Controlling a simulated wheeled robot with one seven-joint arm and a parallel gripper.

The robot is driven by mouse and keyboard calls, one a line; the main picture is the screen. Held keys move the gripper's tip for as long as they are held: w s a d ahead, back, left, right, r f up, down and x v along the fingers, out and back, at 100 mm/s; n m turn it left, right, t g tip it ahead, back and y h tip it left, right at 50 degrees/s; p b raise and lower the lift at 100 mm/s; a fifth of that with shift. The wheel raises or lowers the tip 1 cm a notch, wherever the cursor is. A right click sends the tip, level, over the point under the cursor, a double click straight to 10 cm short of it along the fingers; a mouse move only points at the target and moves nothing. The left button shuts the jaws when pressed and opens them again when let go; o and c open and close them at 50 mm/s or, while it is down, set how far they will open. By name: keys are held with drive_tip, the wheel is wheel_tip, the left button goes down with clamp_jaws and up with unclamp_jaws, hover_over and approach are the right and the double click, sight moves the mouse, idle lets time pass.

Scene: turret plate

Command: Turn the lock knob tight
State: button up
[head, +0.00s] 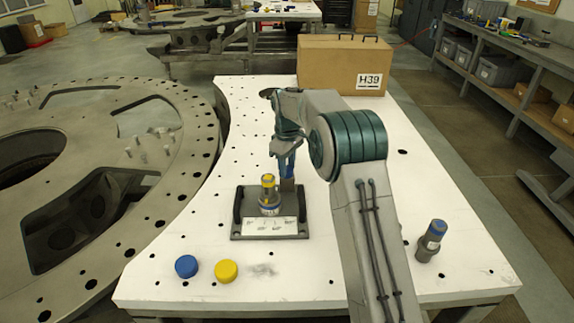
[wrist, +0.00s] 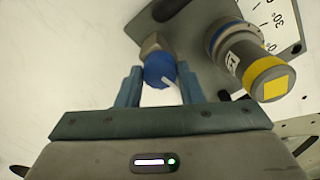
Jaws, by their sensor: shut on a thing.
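The lock knob (wrist: 158,70) is blue with a white line on it, and sits at the end of a grey-brown metal block in the wrist view. My gripper (wrist: 160,82) is shut on the knob, one finger on each side. In the head view my gripper (head: 287,163) points down at the back right of the dark fixture base (head: 243,233); the knob is hard to tell from the fingers there. A grey cylinder with a yellow top (head: 268,187) and a blue ring stands upright on the base, and shows right of the knob in the wrist view (wrist: 240,55).
A scale plate (head: 270,227) lies at the base's front. A blue cap (head: 186,266), a yellow cap (head: 226,271) and a blue-topped cylinder (head: 430,241) stand on the white table (head: 150,285). A cardboard box (head: 325,65) is at the back. A large metal ring (head: 185,170) lies left.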

drive_tip(key=shift+r+m, duration=0.1)
drive_tip(key=shift+m, duration=0.9)
drive_tip(key=o, duration=1)
wheel_tip(320, 180, up, 14)
drive_tip(key=shift+b, duration=0.4)
